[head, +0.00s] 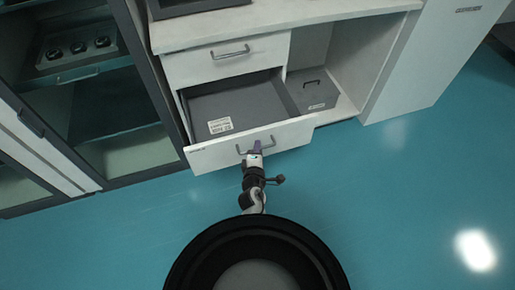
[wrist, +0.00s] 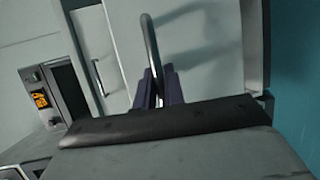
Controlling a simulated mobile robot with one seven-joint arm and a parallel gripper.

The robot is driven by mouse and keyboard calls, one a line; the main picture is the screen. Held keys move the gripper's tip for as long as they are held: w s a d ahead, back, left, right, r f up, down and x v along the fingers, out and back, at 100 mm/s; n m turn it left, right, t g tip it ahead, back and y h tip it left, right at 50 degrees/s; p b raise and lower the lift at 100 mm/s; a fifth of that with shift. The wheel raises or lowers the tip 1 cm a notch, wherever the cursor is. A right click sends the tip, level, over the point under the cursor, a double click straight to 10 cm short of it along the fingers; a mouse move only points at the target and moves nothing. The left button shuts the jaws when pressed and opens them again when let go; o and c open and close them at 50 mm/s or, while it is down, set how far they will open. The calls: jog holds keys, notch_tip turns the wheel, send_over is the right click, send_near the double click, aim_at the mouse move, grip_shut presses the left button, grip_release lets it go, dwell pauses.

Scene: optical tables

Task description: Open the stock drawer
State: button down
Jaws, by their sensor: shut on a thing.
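The stock drawer (head: 290,137) is the lower drawer of the white cabinet, and it stands pulled well out in the head view. Its grey inside shows, with a white label (head: 220,126) in it. The drawer's bar handle (head: 269,142) is on the front panel; it also shows in the wrist view as a curved metal bar (wrist: 149,42). My gripper (head: 255,149) is at the front of the drawer, shut on the handle. In the wrist view my gripper's dark fingers (wrist: 159,88) are on both sides of the bar. Part of the handle is hidden by the fingers.
A shut drawer (head: 226,62) is above the open one. A glass-fronted cabinet (head: 110,100) is on the left. The blue floor (head: 400,200) is clear on the right.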

jog(key=shift+s+d, duration=0.1)
jog(key=shift+s, duration=0.2)
jog(key=c, duration=1.5)
grip_release()
